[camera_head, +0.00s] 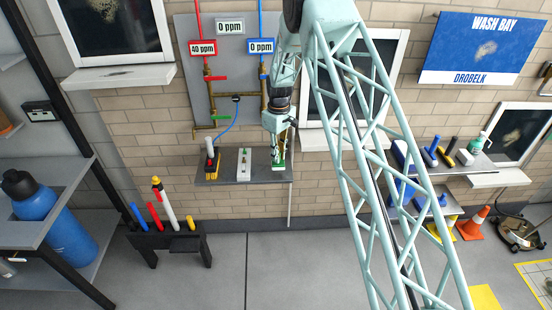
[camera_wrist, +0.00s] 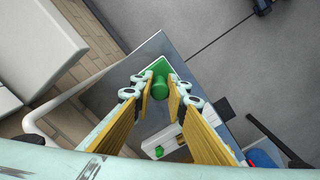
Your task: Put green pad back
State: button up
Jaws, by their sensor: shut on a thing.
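The green pad (camera_head: 278,166) is at the right end of the small grey wall shelf (camera_head: 230,181). In the wrist view the green pad (camera_wrist: 151,68) shows a light rim and an upright green knob (camera_wrist: 159,84). My gripper (camera_head: 279,150) points down over it from above. In the wrist view its yellow-lined fingers (camera_wrist: 160,95) are on both sides of the knob, shut on it. The pad appears to be at shelf level; I cannot tell whether its underside touches the shelf.
A white block with green parts (camera_head: 243,160) stands left of the pad, and a yellow-based tool with a red top (camera_head: 211,160) farther left. Pipes and gauges (camera_head: 233,75) are on the wall above. A black rack (camera_head: 165,239) stands on the floor below left.

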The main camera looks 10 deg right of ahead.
jog(key=shift+w+a, duration=0.25)
jog(key=shift+w, duration=0.7)
jog(key=shift+w+f, duration=0.1)
jog(key=shift+w, duration=0.1)
jog(key=shift+w+f, duration=0.1)
jog(key=shift+f, duration=1.65)
jog(key=shift+f, duration=0.15)
jog(key=o, duration=0.8)
jog(key=shift+p, duration=0.3)
